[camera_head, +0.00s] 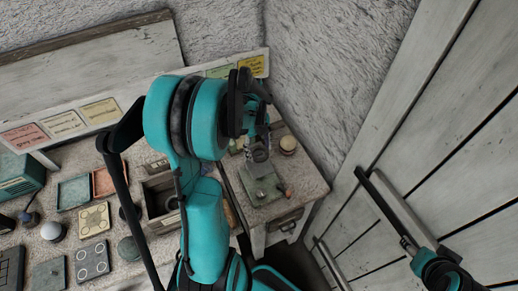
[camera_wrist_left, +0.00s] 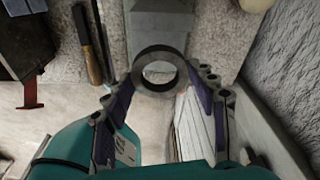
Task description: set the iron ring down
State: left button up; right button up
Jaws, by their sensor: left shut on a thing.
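The iron ring (camera_wrist_left: 160,51) is a thick dark grey ring. In the left wrist view it sits between the two fingertips of my left gripper (camera_wrist_left: 160,80), which is shut on it. A pale surface shows through and below the ring. In the head view my left gripper (camera_head: 259,151) is over the small side table at the back, above a grey-green plate (camera_head: 263,184). The ring is hard to make out there. Whether the ring touches anything below it cannot be told.
The side table (camera_head: 299,187) also holds a round pale-topped jar (camera_head: 288,145). A long bench at left carries a wooden box (camera_head: 161,223), a white ball (camera_head: 53,231), patterned tiles (camera_head: 93,220) and trays (camera_head: 73,192). A rough wall stands close behind the side table.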

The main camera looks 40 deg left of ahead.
aim_at(260, 166)
pick_arm(q)
jog(key=shift+f+b, duration=2.3)
jog(key=shift+f, duration=0.5)
jog(key=shift+f+b, duration=0.7)
jog(key=shift+b, duration=0.1)
jog(key=o, duration=1.5)
jog(key=shift+c, duration=0.2)
jog(key=shift+r, duration=0.1)
jog(key=shift+r+p, duration=1.45)
jog(key=shift+r, duration=0.55)
